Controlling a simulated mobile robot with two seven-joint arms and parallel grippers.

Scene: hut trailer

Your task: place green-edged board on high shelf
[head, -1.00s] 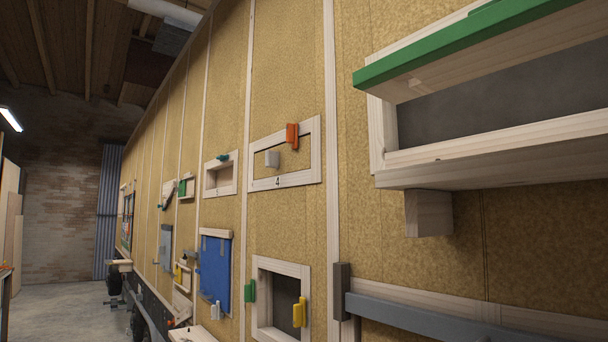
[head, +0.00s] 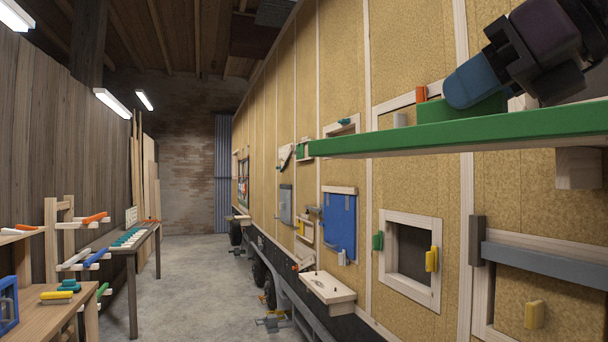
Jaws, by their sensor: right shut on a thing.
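The green-edged board (head: 450,138) runs in from the right edge of the head view, its long green front edge facing me and its left end jutting out before the wall. My right gripper (head: 477,88), with blue fingertips, is shut on it at a green block on its top. A pale wooden block (head: 578,168) shows just below the board at the right. The board hides the wall behind it, and I cannot make out the high shelf or whether the board touches it. My left gripper is not in view.
Below the board is a framed opening (head: 437,280) with green and yellow catches. A grey rail (head: 545,262) runs along the wall at right. A small wooden ledge (head: 328,287) juts out lower down. Workbenches (head: 95,265) stand at left, with clear floor (head: 190,285) between.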

